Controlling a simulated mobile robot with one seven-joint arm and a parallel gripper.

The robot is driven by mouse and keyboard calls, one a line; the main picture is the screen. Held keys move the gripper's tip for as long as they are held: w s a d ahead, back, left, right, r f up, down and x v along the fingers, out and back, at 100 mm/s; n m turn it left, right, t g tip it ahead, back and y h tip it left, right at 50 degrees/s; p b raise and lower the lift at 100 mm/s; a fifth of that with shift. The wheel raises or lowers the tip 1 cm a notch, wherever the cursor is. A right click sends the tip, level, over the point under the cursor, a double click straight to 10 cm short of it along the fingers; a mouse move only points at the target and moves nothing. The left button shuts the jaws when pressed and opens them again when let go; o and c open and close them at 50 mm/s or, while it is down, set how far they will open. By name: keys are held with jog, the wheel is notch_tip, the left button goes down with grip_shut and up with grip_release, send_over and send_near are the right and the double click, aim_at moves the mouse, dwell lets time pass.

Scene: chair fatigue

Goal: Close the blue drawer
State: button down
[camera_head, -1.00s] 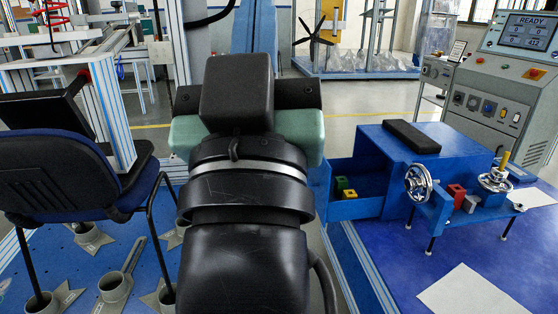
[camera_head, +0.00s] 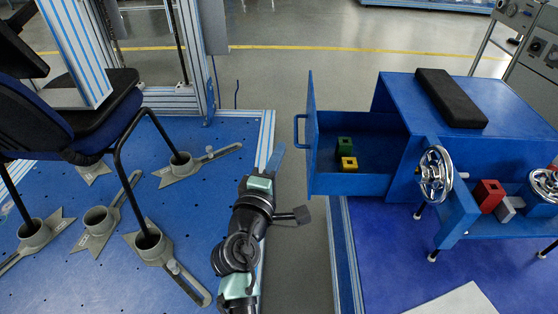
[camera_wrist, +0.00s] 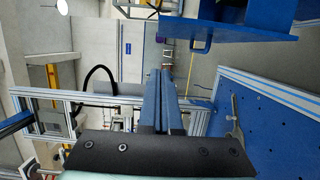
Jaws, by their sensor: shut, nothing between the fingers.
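The blue drawer (camera_head: 352,184) is pulled out to the left of the blue cabinet (camera_head: 392,100). Its front panel (camera_head: 312,140) faces left and carries a blue handle (camera_head: 298,131). A green block (camera_head: 344,143) and a yellow block (camera_head: 348,163) are inside. In the wrist view, the drawer (camera_wrist: 240,36) is at the upper right, with its handle (camera_wrist: 203,46) hanging below it. My gripper (camera_head: 278,152) is left of the drawer front, near the handle and apparently apart from it. In the wrist view its blue fingers (camera_wrist: 163,75) are together, with nothing between them.
A black pad (camera_head: 450,97) lies on the cabinet. Handwheels (camera_head: 436,174) and a red block (camera_head: 488,194) are at its front. A chair (camera_head: 95,110) and grey metal feet (camera_head: 100,225) are on the left blue platform. A floor gap (camera_head: 298,240) separates the two blue surfaces.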

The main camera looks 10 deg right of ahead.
jog(key=w+d+b, duration=0.1)
jog(key=w+d, duration=0.3)
jog(key=d, duration=0.2)
jog(key=shift+w+d, duration=0.35)
